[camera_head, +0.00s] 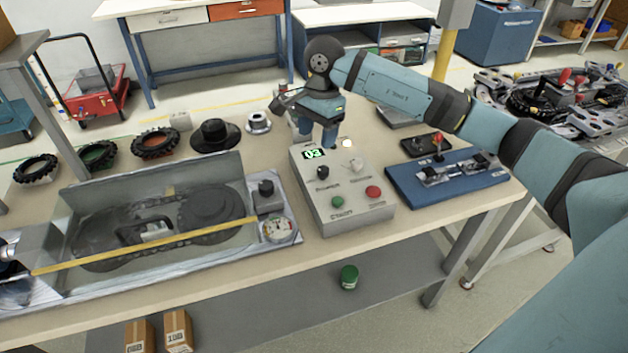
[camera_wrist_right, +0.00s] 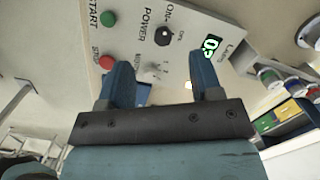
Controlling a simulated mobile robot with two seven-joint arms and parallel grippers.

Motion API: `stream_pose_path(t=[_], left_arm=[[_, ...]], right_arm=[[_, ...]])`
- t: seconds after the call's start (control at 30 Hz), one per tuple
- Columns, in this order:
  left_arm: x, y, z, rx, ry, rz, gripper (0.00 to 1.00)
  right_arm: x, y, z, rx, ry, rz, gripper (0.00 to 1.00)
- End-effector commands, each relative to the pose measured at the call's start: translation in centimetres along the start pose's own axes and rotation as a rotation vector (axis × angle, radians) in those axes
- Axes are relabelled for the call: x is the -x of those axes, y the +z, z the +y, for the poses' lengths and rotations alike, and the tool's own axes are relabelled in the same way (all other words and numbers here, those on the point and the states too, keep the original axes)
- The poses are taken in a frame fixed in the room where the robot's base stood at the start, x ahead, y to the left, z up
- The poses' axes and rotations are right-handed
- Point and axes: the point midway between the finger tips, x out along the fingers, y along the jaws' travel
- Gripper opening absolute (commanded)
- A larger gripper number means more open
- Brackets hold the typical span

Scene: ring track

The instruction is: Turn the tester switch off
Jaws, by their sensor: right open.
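The tester box (camera_head: 345,214) is a grey control box on the table with a lit green display (camera_head: 314,154). On its panel are a black rotary switch (camera_head: 322,172), a light-coloured toggle (camera_head: 355,165), a green button (camera_head: 337,202) and a red button (camera_head: 373,192). In the right wrist view the black switch (camera_wrist_right: 164,36) is labelled POWER, with ON and OFF marks beside it. My right gripper (camera_head: 318,132) is open and empty above the box's back edge. In its wrist view the fingers (camera_wrist_right: 160,82) frame the toggle area, apart from the black switch. My left gripper is out of view.
A clear-walled tray (camera_head: 150,160) with dark wheels and a yellow strip lies left of the box. A blue board (camera_head: 405,190) with metal parts lies to the right. Tyres and black rings (camera_head: 215,135) line the table's back. A green jar (camera_head: 349,277) stands on the lower shelf.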

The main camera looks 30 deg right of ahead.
Motion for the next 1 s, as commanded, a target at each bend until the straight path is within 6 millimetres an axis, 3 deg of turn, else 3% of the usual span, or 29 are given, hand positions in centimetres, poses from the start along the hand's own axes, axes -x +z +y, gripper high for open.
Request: stream_pose_path(t=[0.1, 0.27, 0.7, 1.0], left_arm=[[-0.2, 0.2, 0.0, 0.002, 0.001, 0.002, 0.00], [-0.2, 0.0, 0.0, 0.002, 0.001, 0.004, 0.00], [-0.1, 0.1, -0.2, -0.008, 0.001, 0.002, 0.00], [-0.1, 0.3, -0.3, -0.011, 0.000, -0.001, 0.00]], right_arm=[[1.1, -2.1, 0.1, 0.003, 0.009, 0.090, 0.59], [0.1, -2.5, 0.1, 0.004, 0.015, 0.104, 0.59], [-8.8, -3.2, 0.2, 0.004, 0.014, 0.098, 0.59], [-12.1, -3.6, 0.2, 0.004, 0.011, 0.100, 0.59]])
